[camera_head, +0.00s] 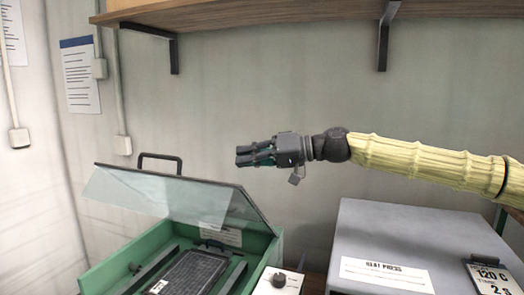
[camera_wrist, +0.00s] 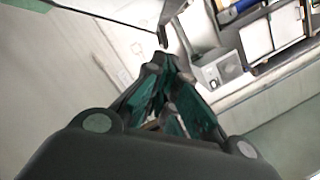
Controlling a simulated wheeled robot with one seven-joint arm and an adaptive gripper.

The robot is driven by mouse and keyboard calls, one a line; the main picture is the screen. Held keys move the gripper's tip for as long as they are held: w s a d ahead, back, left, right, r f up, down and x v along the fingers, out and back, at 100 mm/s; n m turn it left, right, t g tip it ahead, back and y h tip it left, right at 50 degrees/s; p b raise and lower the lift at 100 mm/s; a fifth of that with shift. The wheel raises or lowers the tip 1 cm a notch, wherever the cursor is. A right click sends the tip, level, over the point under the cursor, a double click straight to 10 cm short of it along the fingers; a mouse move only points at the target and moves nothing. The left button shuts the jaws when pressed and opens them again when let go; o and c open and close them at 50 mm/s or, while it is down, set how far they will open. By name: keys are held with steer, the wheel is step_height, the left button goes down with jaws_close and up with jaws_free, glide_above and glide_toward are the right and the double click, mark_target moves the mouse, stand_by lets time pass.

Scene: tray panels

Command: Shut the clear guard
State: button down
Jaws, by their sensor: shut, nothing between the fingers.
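The clear guard (camera_head: 168,196) is a see-through panel with a dark rim, tilted up over a green machine (camera_head: 262,262) at the lower left of the head view. In the wrist view my shut fingers (camera_wrist: 158,72) point up the picture. A dark edge shows at the top left of the wrist view; I cannot tell whether it belongs to the guard.
A grey heat press box (camera_head: 410,240) with a label stands to the right, below my arm. A control box with a knob (camera_head: 279,280) is between it and the green machine. A wooden shelf (camera_head: 270,14) on black brackets hangs above. The wall is behind.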

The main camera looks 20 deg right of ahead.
mark_target(240, 194)
steer(key=shift+s+a+f+p, duration=0.3)
steer(key=shift+a+f, duration=0.15)
steer(key=shift+f, duration=0.05)
steer(key=shift+s+a+f+p, duration=0.3)
steer(key=shift+a+f, duration=0.1)
steer(key=shift+f, duration=0.1)
steer(key=shift+s+f, duration=0.2)
steer(key=shift+s, duration=0.05)
steer(key=shift+a+f, duration=0.3)
steer(key=shift+s, duration=0.1)
steer(key=shift+f, duration=0.1)
